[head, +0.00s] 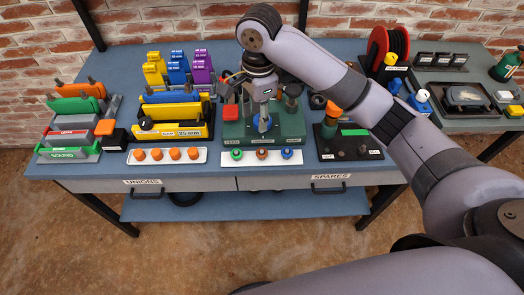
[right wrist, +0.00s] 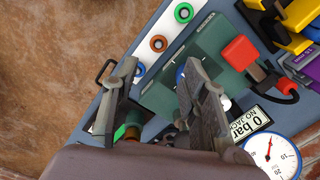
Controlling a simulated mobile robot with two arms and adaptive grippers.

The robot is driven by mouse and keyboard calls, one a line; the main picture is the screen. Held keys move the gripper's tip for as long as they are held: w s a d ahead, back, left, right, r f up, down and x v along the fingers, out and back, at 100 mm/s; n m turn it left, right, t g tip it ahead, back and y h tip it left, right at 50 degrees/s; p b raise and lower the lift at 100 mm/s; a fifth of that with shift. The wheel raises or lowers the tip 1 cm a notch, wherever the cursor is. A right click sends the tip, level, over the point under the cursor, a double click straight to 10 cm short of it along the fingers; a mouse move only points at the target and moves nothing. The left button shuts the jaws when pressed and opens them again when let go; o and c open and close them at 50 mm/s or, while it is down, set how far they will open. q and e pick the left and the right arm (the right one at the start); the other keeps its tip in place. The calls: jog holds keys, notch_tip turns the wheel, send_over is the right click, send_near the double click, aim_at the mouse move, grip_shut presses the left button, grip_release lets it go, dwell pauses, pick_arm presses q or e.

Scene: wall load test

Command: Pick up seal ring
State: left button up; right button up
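Three small rings, green (head: 237,154), orange-brown (head: 262,154) and blue (head: 287,153), sit in a row on a white strip (head: 275,160) at the bench's front edge. I cannot tell which one is the seal ring. My right gripper (head: 262,108) points down over the green test stand (head: 290,128), behind the strip. Its fingers are spread in the right wrist view (right wrist: 158,68), with no ring between them. A blue part shows beyond one finger. My left gripper is not in view.
Yellow and blue racks (head: 160,112) stand left of the stand, and a white strip with several orange parts (head: 167,155) lies in front of them. A red block (head: 230,112) stands beside the stand. A pressure gauge (right wrist: 271,158) is near the gripper. A red reel (head: 388,45) stands at the back.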

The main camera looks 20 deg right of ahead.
jog(key=r+m, duration=0.1)
send_over(260, 151)
jog(key=shift+m, duration=0.3)
notch_tip(260, 151, down, 11)
jog(key=shift+w+d+f+p, duration=0.1)
jog(key=shift+f+p, duration=0.05)
jog(key=shift+p, duration=0.15)
jog(key=f+p, duration=0.1)
jog(key=f, duration=0.3)
jog(key=shift+s+f, duration=0.15)
jog(key=shift+s, duration=0.05)
jog(key=shift+f, duration=0.5)
jog(key=shift+c, duration=0.5)
jog(key=c, duration=0.4)
